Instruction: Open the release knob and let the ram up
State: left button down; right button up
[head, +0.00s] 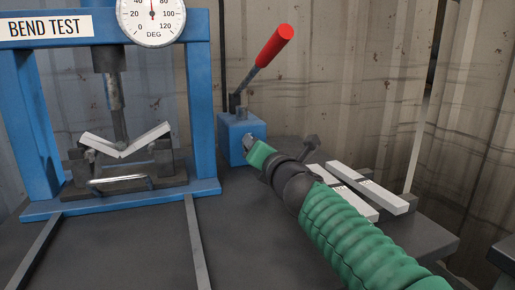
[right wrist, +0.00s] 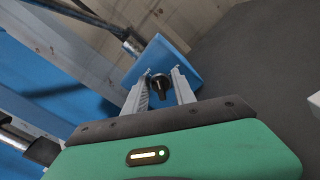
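The release knob (right wrist: 160,83) is small and dark, on the face of the blue pump block (head: 240,136); the arm hides it in the head view. My right gripper (head: 252,146) is at the block. In the right wrist view its two fingers (right wrist: 161,88) stand on either side of the knob, open, with narrow gaps showing. The ram (head: 113,88) is down, its tip in the bend of a V-shaped pale strip (head: 148,140) in the blue press frame (head: 203,110). My left gripper is not in view.
A red-handled pump lever (head: 270,50) rises from the block. The dial gauge (head: 151,18) has its needle pointing about straight up. Pale strips (head: 368,188) lie on the dark bench (head: 265,255) beyond my right forearm. The bench front is clear.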

jog(key=b+v, duration=0.2)
jog(key=v, duration=0.4)
jog(key=shift+s+f, duration=0.1)
jog(key=shift+s, duration=0.15)
jog(key=v, duration=0.9)
jog(key=shift+s+d+r+p, duration=0.2)
jog(key=shift+s+p, duration=0.15)
jog(key=shift+s+d+f, duration=0.1)
jog(key=shift+s+f, duration=0.05)
jog(key=shift+s, duration=0.1)
